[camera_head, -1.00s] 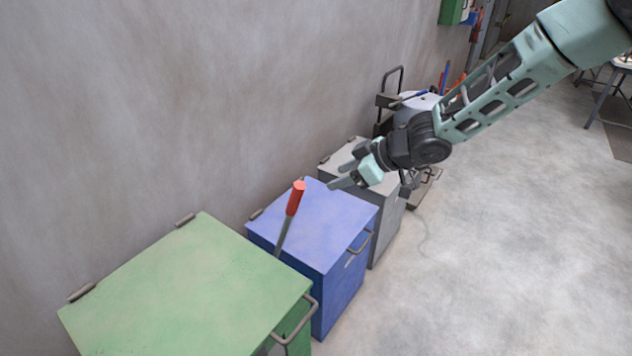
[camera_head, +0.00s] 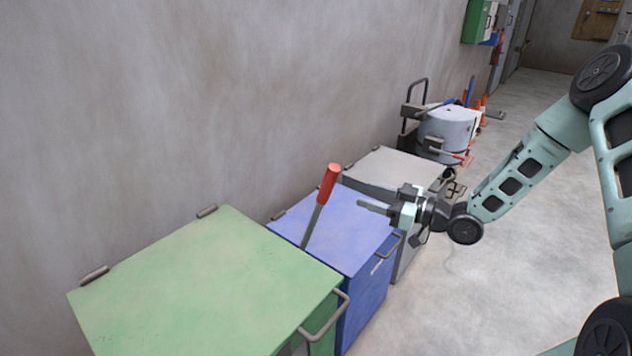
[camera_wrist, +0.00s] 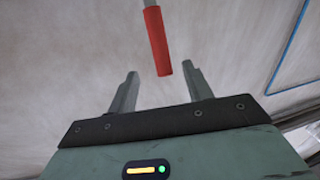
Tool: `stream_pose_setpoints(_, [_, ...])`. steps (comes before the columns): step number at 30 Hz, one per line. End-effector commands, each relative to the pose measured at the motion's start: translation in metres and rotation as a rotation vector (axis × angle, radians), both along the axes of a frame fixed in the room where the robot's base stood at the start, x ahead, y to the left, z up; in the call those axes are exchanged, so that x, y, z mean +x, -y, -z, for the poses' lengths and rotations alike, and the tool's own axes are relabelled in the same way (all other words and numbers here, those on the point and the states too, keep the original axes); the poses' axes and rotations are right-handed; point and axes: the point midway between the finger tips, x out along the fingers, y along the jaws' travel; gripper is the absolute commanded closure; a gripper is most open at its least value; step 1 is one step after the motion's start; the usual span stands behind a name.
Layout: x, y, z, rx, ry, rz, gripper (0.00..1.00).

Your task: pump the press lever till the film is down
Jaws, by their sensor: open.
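The press lever (camera_head: 319,204) is a grey rod with a red grip, standing tilted up at the boundary of the green and blue bins in the head view. Its red grip (camera_wrist: 157,42) also shows in the wrist view, its end between and just beyond my two fingertips. My gripper (camera_head: 374,207) is open and empty, to the right of the red grip with a gap in the head view. Its fingers (camera_wrist: 160,75) are apart in the wrist view. The lever's base is hidden, and no film shows.
A green bin (camera_head: 205,290), a blue bin (camera_head: 345,235) and a grey bin (camera_head: 385,170) line the wall. A grey drum (camera_head: 448,128) stands beyond them. Open concrete floor (camera_head: 475,290) lies to the right.

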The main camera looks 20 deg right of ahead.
Motion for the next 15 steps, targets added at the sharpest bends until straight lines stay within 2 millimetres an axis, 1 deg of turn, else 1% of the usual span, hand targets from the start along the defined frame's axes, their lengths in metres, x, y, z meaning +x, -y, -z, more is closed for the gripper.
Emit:
stream_pose_setpoints(1, [0.008,-0.009,-0.003,0.002,0.001,-0.003,0.50])
stream_pose_setpoints(3, [0.018,-0.021,-0.003,0.002,0.001,-0.003,0.50])
stream_pose_setpoints(15, [0.073,-0.079,-0.003,0.001,-0.001,-0.002,0.50])
